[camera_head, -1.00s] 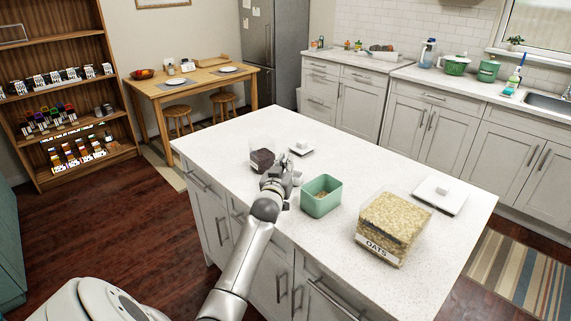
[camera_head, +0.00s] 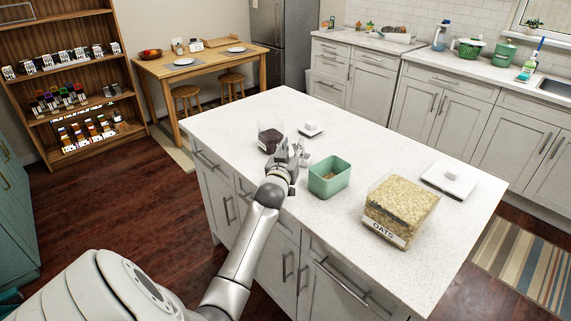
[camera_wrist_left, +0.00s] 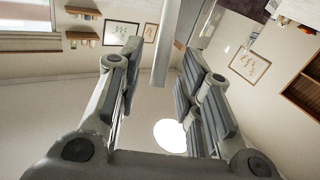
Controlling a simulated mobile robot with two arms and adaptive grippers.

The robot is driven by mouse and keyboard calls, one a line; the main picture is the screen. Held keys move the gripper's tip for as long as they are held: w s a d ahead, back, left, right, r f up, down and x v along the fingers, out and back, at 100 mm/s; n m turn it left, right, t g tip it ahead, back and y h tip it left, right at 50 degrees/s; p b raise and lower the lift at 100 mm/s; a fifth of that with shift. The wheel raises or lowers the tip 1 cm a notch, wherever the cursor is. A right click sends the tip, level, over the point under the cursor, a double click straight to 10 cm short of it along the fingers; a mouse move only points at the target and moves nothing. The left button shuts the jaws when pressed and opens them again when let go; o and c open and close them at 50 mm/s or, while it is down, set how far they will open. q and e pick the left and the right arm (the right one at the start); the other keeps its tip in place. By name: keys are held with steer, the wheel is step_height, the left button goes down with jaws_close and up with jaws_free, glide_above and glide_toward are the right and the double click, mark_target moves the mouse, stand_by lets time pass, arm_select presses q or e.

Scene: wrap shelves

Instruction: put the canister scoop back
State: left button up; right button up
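My left gripper (camera_head: 288,155) is over the island's near edge, between a clear canister with dark contents (camera_head: 270,138) and an open green canister (camera_head: 330,178) with a little tan content. In the left wrist view its fingers (camera_wrist_left: 163,65) stand apart. A pale straight bar (camera_wrist_left: 165,45) comes down between them, nearer the right finger; I cannot tell if it is the scoop. A small white piece (camera_head: 305,160) shows beside the gripper, partly hidden. A clear canister of oats (camera_head: 402,207) stands to the right. My right gripper is not in view.
A small white lid (camera_head: 311,130) and a larger white lid (camera_head: 449,180) lie on the white island top (camera_head: 340,125). The near right part of the top is clear. A shelf (camera_head: 65,85) and wooden table (camera_head: 205,66) stand behind left.

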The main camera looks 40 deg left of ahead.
arm_select(q)
steer(key=b+v, duration=0.1)
steer(key=v, duration=0.8)
steer(key=shift+s+d, duration=0.2)
steer(key=shift+s, duration=0.15)
